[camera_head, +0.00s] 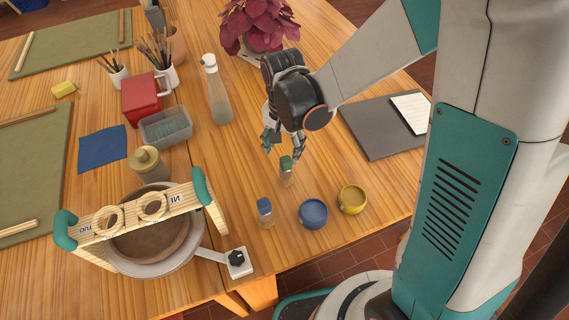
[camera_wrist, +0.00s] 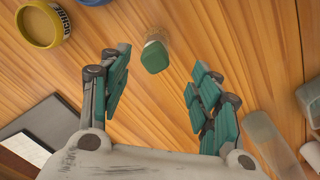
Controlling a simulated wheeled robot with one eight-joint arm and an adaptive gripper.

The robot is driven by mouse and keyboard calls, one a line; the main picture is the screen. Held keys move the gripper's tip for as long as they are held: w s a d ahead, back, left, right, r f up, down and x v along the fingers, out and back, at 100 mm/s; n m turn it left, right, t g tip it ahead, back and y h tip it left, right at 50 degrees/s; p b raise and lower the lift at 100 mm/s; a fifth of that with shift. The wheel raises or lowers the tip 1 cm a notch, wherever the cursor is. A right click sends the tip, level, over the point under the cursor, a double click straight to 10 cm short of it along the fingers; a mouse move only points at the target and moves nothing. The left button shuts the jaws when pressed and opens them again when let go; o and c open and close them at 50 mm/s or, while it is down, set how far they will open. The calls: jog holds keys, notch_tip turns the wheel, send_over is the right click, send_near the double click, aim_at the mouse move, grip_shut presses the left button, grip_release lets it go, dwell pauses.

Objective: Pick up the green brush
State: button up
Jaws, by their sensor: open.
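A small upright piece with a green top and a pale lower part (camera_head: 286,172) stands on the wooden table, and its green top also shows in the wrist view (camera_wrist: 154,57). In the wrist view my gripper (camera_wrist: 157,78) is open, with one finger to each side of the green top. There are gaps on both sides, and nothing is held.
A similar blue-topped piece (camera_head: 265,209) stands to the front left. A clear bottle (camera_head: 216,92) and potted red plant (camera_head: 262,22) stand behind; a dark board (camera_head: 376,135) lies right.

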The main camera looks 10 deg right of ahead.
aim_at(284, 160)
notch_tip(284, 160, down, 5)
jog(key=shift+f+b, duration=0.15)
jog(key=shift+b, duration=0.6)
jog(key=f+b, duration=0.2)
jog(key=f, duration=0.3)
jog(key=shift+d+f+b, duration=0.1)
jog(key=shift+d+b, duration=0.25)
jog(key=shift+b, duration=0.05)
jog(key=c, duration=1.2)
